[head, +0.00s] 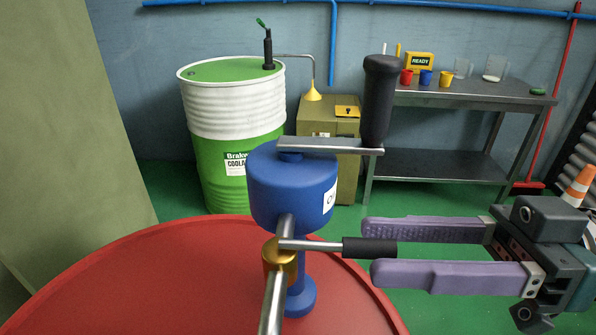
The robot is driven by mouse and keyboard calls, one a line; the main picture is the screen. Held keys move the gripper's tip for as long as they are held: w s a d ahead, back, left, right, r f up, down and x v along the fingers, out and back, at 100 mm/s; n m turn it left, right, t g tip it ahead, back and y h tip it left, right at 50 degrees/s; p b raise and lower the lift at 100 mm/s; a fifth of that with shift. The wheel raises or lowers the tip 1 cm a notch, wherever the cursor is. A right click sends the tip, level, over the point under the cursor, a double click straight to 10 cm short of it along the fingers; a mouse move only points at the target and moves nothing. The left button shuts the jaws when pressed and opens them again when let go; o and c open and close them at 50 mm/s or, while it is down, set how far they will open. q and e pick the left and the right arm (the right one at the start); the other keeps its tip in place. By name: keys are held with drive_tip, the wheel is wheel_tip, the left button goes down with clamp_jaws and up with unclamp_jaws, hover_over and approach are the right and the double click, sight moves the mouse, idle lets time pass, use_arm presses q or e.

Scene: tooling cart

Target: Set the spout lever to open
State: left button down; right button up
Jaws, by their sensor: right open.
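The spout lever (315,244) is a thin metal rod with a black grip (369,248) at its end. It points right from a brass collar (279,258) on the metal spout (271,302), which comes toward me from a blue pump (291,187) on a red drum. My right gripper (372,250) comes in from the right with its two purple fingers apart. The black grip lies between the fingertips in this view; I see no clear contact, and cannot tell the depth between them. My left gripper is not in view.
The pump's crank (330,146) with its upright black handle (379,101) rises above my right gripper. The red drum top (165,283) fills the front. Behind stand a green and white drum (234,130) and a metal workbench (465,97). Green floor shows between.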

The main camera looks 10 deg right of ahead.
sight(354, 247)
drive_tip(key=x, duration=0.4)
drive_tip(key=shift+w+a+p, duration=0.1)
drive_tip(key=shift+a+p, duration=0.1)
drive_tip(key=shift+p, duration=0.1)
clamp_jaws()
idle(1.1)
